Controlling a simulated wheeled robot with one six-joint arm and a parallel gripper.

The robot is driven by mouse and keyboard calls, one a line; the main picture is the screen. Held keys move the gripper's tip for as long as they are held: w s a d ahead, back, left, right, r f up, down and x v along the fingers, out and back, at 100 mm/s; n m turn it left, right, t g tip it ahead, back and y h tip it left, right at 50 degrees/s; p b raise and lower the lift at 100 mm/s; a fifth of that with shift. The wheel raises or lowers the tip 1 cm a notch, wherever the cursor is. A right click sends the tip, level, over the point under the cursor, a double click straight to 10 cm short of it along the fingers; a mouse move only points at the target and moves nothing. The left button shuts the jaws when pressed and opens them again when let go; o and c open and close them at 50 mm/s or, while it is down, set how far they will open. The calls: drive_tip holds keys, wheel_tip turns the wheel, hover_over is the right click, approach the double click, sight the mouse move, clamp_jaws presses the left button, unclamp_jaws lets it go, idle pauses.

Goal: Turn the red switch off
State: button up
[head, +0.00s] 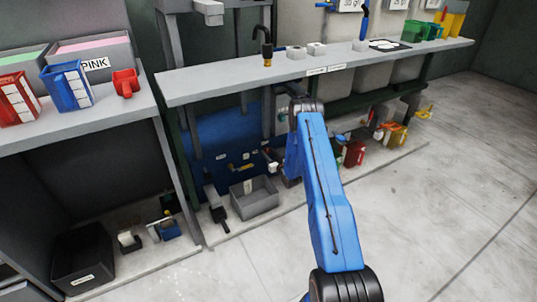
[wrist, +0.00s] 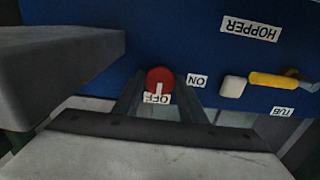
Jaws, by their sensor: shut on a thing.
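The red switch (wrist: 158,74) is a round knob on a blue panel (wrist: 180,40) in the wrist view. Its white mark points down at the OFF label (wrist: 156,99). The ON label (wrist: 198,80) is to the right of the knob. My gripper (wrist: 160,84) has one dark finger on each side of the knob and is shut on it. In the head view my blue arm reaches down towards the blue panel (head: 215,135) under the bench, and I cannot make out the switch clearly there.
A white button (wrist: 233,87) and a yellow handle (wrist: 272,80) are to the right in the wrist view, near the HOPPER label (wrist: 250,29). A grey block (wrist: 60,65) juts in at left. In the head view, a grey bin (head: 254,203) stands below the panel; the floor at right is clear.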

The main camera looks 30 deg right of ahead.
drive_tip(key=shift+f, duration=0.1)
drive_tip(key=o, duration=1)
drive_tip(key=shift+s, duration=0.1)
drive_tip(key=s, duration=1.7)
drive_tip(key=shift+s+d, duration=0.15)
drive_tip(key=shift+d, duration=0.2)
